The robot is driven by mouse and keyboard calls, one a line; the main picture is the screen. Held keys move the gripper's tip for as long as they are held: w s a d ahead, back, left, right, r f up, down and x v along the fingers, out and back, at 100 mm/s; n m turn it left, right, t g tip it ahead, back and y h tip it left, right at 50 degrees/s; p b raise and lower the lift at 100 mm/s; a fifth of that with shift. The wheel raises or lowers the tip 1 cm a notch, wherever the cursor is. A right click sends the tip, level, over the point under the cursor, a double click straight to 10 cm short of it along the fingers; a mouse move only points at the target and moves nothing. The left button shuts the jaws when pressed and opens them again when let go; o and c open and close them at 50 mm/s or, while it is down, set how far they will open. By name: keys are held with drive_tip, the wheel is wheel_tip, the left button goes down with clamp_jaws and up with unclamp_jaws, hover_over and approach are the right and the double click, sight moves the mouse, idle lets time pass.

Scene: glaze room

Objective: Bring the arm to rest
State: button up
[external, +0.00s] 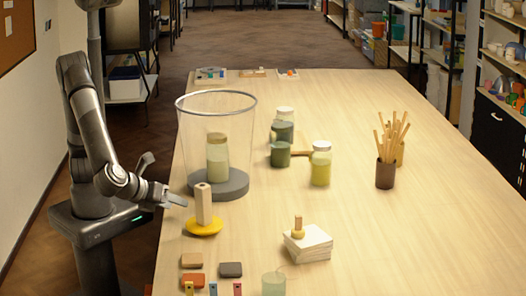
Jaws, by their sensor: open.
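My arm stands at the left, beside the table (420,240), bent at the elbow with its forearm reaching low to the right. My gripper (178,200) is over the table's left edge. It is small in this view; its jaws look open and empty. It is just left of a wooden block (203,204) that stands upright on a yellow round base (204,228). I cannot tell how wide the gap between the gripper and the block is.
Close behind the gripper, a clear cylinder (240,125) on a grey base (232,185) encloses a jar (217,160). White tiles (308,246), coloured blocks (193,281) and a cup (273,284) are in front. Jars (320,168) and brush holders (385,174) stand further right. The right side is clear.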

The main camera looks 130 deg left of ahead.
drive_tip(key=s+a+r+n+t+h, duration=0.1)
drive_tip(key=s+r+n+h, duration=0.1)
drive_tip(key=s+n, duration=0.3)
drive_tip(key=s+a+r+n+t+h, duration=0.1)
drive_tip(key=s+n+h, duration=0.4)
drive_tip(key=s, duration=0.8)
drive_tip(key=s+a+r+n+t+h, duration=0.1)
drive_tip(key=s+r+n+h, duration=0.3)
drive_tip(key=s, duration=0.4)
drive_tip(key=shift+s+a+n, duration=0.4)
drive_tip(key=shift+a, duration=0.25)
